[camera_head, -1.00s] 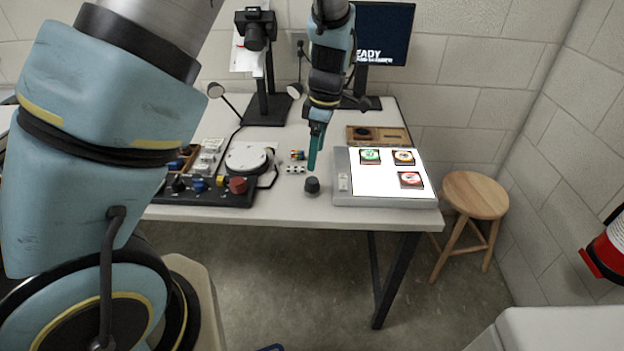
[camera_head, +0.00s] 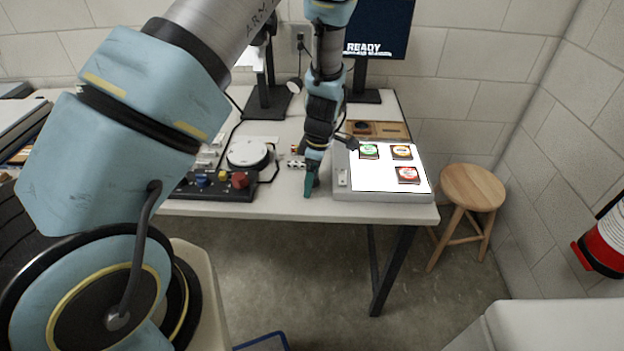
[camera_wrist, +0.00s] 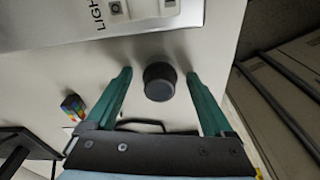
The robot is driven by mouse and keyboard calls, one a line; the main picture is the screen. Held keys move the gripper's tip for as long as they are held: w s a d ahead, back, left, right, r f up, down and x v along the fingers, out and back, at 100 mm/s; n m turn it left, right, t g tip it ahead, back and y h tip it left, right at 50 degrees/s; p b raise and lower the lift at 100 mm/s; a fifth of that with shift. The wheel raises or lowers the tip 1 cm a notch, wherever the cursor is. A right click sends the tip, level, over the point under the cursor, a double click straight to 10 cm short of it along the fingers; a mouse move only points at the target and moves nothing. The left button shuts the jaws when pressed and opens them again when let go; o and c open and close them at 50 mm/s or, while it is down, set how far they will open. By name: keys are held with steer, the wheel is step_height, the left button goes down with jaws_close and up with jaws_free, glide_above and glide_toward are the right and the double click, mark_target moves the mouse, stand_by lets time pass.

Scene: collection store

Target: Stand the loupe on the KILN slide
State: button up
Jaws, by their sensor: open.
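The loupe is a small dark cylinder; in the wrist view the loupe (camera_wrist: 159,81) stands on the table between the fingers of my gripper (camera_wrist: 160,90), with a gap on each side. In the head view my gripper (camera_head: 309,190) is low over the table front, left of the light box, and hides the loupe. My gripper is open and empty. The lit light box (camera_head: 385,197) bears three slides: a green one (camera_head: 368,151), an orange one (camera_head: 401,152) and a red one (camera_head: 407,175). Their labels are too small to read, so I cannot tell which is KILN.
A wooden tray (camera_head: 391,130) lies behind the light box. A control panel (camera_head: 215,190) with knobs and a white round dial (camera_head: 248,152) are to the left. A monitor (camera_head: 380,28) stands behind. A wooden stool (camera_head: 472,188) is to the right.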

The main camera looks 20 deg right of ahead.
jaws_close()
stand_by(0.7)
steer(key=shift+r, duration=0.1)
step_height(320, 180, up, 9)
steer(key=shift+d+b, duration=0.15)
steer(key=shift+b, duration=1.1)
steer(key=w+d+r+b, duration=0.1)
steer(key=w+d+r, duration=0.15)
steer(key=d, duration=0.55)
step_height(320, 180, up, 3)
glide_above(367, 149)
steer(key=f+p, duration=0.1)
steer(key=f, duration=0.4)
steer(key=f+p, duration=0.1)
steer(key=f, duration=0.3)
steer(key=shift+s+d+f, duration=0.15)
steer(key=shift+s+f, duration=0.05)
steer(key=shift+f, duration=0.2)
